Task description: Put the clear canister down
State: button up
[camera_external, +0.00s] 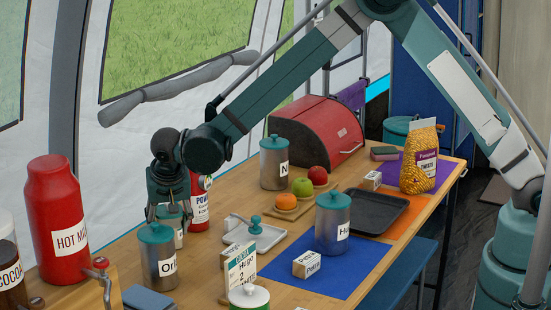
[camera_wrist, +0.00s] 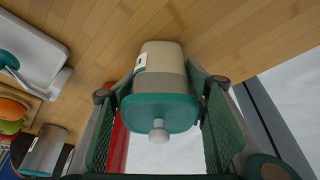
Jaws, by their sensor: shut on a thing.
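The clear canister (camera_wrist: 160,62) has a pale see-through body, a teal lid with a grey knob and a small label on its left side. In the wrist view it sits between the two green fingers of my gripper (camera_wrist: 162,90), which is shut on it near the lid. In the external view my gripper (camera_external: 168,198) points down at the table's back left, and the canister (camera_external: 178,238) is partly hidden behind a grey teal-lidded canister (camera_external: 160,265). I cannot tell whether its base touches the wooden table (camera_external: 215,262).
A red bottle (camera_external: 201,212) stands close to the right of the held canister. A red hot-milk bottle (camera_external: 55,215) stands at left.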

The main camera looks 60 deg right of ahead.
jog(key=shift+f, duration=0.1)
jog(key=o, duration=1.2)
jog(key=shift+p+v, duration=1.45)
jog(key=shift+v, duration=4.65)
